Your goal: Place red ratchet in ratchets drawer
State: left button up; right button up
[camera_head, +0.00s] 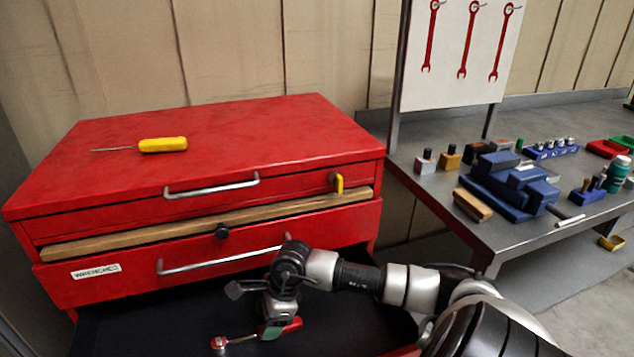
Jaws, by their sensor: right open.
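The red ratchet (291,325), with a silver head and red handle, shows at the bottom of the head view over a dark surface that looks like the floor of an open lower drawer (135,330). My right gripper (271,334) points down at the ratchet's middle and hides part of its handle. It is open; whether its fingers touch the handle I cannot tell. The label of this lower drawer is not visible. My left gripper is not in view.
The red tool chest (230,140) has a yellow screwdriver (163,145) on top. A drawer labelled for wrenches (140,270) sits above the dark surface. A metal workbench (440,190) with a blue vise (510,187) stands at right. Red wrenches (468,40) hang on a board.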

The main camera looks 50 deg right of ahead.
jog(key=v, duration=0.2)
jog(key=shift+d+r, duration=0.15)
jog(key=shift+r, duration=0.15)
jog(key=s+d, duration=0.1)
jog(key=d, duration=0.1)
jog(key=s+d, duration=0.1)
jog(key=d, duration=0.1)
jog(key=s+d, duration=0.2)
jog(key=shift+s+d+f+b, duration=0.1)
jog(key=shift+d+f+b, duration=0.05)
jog(key=shift+b, duration=0.2)
jog(key=d, duration=0.1)
jog(key=s+d, duration=0.1)
jog(key=shift+s+d+p, duration=0.3)
jog(key=shift+p, duration=0.1)
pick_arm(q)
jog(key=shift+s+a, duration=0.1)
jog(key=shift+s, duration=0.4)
pick_arm(e)
jog(key=shift+s+d, duration=0.3)
jog(key=shift+d, duration=0.3)
